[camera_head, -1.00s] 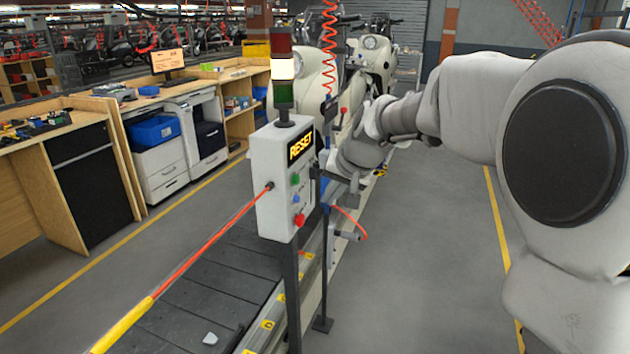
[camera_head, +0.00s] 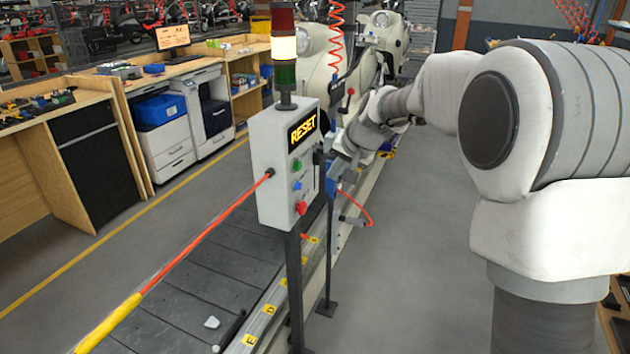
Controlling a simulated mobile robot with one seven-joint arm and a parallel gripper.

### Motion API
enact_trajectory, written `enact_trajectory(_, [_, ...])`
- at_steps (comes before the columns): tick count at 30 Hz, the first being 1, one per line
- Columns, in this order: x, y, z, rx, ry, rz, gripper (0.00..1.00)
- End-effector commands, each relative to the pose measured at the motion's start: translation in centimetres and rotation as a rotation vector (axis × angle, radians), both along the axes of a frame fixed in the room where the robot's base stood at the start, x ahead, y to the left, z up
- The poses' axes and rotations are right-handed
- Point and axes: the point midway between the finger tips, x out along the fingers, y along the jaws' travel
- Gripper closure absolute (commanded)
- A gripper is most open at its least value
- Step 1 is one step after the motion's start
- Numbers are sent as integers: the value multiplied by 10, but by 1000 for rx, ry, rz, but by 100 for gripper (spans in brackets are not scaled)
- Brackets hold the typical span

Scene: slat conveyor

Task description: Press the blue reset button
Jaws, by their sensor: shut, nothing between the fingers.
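The blue reset button (camera_head: 297,186) is on the right-hand face of a light grey control box (camera_head: 268,165), under a black RESET sign (camera_head: 302,133) with yellow letters. A green button (camera_head: 297,165) is above it and a red button (camera_head: 301,207) below it. My gripper (camera_head: 320,160) is small and dark, just right of the box's button face, with its fingers shut and empty. It looks apart from the blue button, but the exact gap is hard to tell. The blue button is in plain view.
A stack light (camera_head: 284,45) stands on the box, which sits on a dark post (camera_head: 294,280). An orange cable (camera_head: 205,230) runs left from the box over the slat conveyor (camera_head: 190,300). A blue tool (camera_head: 331,187) hangs close to the gripper.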

Motion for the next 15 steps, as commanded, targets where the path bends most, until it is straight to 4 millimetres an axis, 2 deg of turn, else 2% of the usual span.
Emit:
enact_trajectory(5, [10, 7, -19, 0, 4, 1, 100])
enact_trajectory(15, [43, 27, -69, -1, 3, 2, 100])
